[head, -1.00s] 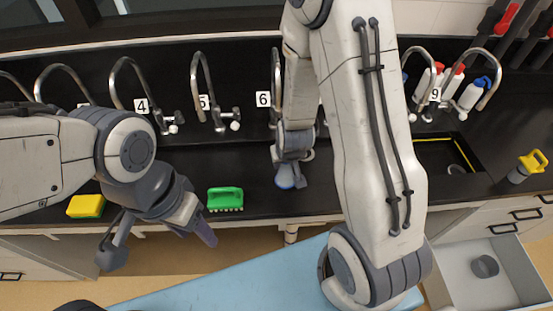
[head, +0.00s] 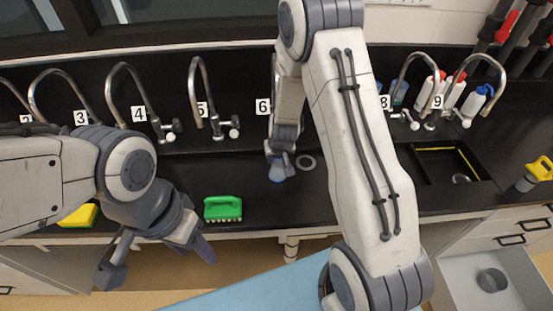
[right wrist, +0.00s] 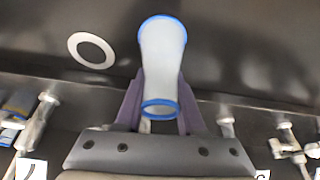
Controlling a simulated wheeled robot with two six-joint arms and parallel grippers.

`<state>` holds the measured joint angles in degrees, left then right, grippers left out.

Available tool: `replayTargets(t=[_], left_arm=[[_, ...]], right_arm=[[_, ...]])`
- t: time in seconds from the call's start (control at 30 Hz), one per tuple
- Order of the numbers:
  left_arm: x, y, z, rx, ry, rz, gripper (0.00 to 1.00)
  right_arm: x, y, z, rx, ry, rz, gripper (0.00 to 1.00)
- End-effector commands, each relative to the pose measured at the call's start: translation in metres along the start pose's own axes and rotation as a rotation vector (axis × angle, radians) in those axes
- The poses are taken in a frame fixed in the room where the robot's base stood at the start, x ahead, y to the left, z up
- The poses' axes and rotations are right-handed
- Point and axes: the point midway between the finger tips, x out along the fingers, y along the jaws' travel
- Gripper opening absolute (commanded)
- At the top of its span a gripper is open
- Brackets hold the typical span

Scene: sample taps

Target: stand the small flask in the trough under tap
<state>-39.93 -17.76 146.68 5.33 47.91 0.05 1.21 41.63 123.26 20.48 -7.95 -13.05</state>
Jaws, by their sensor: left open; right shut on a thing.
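The small flask (head: 277,173), pale with blue rims, hangs below my right gripper (head: 281,155) over the black bench, near tap 6. In the right wrist view the flask (right wrist: 162,62) sits between the two purple fingers of my right gripper (right wrist: 161,105), which is shut on it. A pale ring (head: 306,162) lies on the black surface just right of the flask; it also shows in the right wrist view (right wrist: 91,50). I cannot tell whether the flask touches the surface. Tap 6's spout is partly hidden by my right arm. My left gripper (head: 157,262) is open and empty at the front left.
A green brush (head: 223,208) and a yellow sponge (head: 79,216) lie along the front edge. Numbered taps line the back wall; tap 7 is hidden by my arm. A sink (head: 435,165), bottles (head: 452,95) and an open drawer (head: 480,265) are at right.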

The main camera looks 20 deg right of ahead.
Motion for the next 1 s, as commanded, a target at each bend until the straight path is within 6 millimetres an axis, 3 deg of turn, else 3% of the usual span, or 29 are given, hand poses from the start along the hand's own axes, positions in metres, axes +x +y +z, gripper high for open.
replayTargets(t=[0.3,0.33,0.4,0.77,1.0], left_arm=[[0.004,0.0,0.0,0.0,0.0,0.0,0.55],[0.003,0.0,0.0,0.0,0.0,0.0,0.55],[0.002,0.0,0.0,0.0,0.0,0.0,0.55],[-0.001,0.0,0.0,0.0,0.0,0.0,0.55],[-0.03,0.002,-0.002,-0.001,0.0,0.0,0.55]], right_arm=[[0.003,0.0,0.002,0.0,0.001,0.0,0.0],[0.002,0.0,0.001,0.0,0.001,0.0,0.46],[0.002,0.0,0.001,0.0,0.001,0.0,0.68],[-0.001,0.0,0.0,0.0,0.001,0.0,0.68],[-0.031,-0.001,-0.009,0.0,0.001,0.0,0.68]])
